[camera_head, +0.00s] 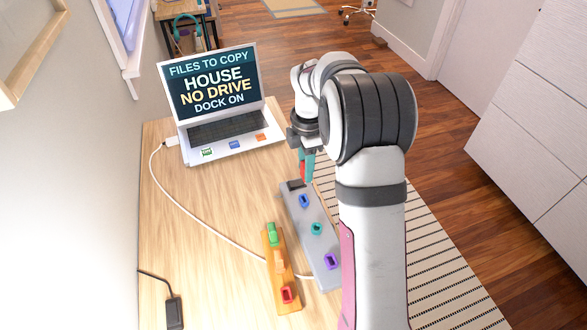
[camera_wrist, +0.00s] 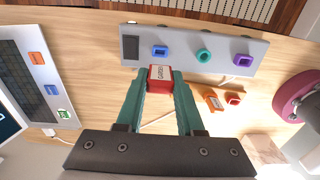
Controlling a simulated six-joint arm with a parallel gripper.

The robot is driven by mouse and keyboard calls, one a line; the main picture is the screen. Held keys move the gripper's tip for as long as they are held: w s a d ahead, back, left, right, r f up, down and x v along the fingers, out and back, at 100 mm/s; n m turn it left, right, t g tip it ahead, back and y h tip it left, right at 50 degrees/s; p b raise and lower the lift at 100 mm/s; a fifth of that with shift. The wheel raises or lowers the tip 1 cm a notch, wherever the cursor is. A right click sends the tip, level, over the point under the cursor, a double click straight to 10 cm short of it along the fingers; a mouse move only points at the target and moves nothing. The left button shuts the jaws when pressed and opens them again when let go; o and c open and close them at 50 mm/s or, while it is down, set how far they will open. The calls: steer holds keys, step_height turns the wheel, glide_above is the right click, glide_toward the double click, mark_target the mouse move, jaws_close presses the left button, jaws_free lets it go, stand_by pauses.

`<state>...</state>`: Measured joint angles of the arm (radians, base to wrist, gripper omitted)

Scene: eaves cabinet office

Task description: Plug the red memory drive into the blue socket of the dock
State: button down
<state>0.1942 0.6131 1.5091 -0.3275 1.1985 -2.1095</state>
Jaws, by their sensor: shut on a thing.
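My gripper (camera_wrist: 160,82) has teal fingers shut on the red memory drive (camera_wrist: 160,72), which has a pale label. In the head view the gripper (camera_head: 306,165) is near the far end of the grey dock (camera_head: 294,206), partly hidden by my arm. The dock (camera_wrist: 183,66) lies ahead of the fingers in the wrist view. The blue socket (camera_wrist: 160,50) appears just beyond the drive; it also shows in the head view (camera_head: 305,201). The drive looks apart from the socket; its height above the dock is hard to tell.
The dock also has a teal socket (camera_head: 317,229) and a purple socket (camera_head: 331,261). An orange rack (camera_head: 279,272) beside it holds a green drive (camera_head: 272,235) and has a red ring (camera_head: 288,294). A laptop (camera_head: 218,105) reads "NO DRIVE". A white cable (camera_head: 205,231) crosses the desk.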

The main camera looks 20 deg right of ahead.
steer(key=shift+f, duration=2.9)
steer(key=shift+f, duration=1.2)
steer(key=shift+c, duration=2.3)
jaws_free()
step_height(320, 180, up, 16)
steer(key=shift+f, duration=0.1)
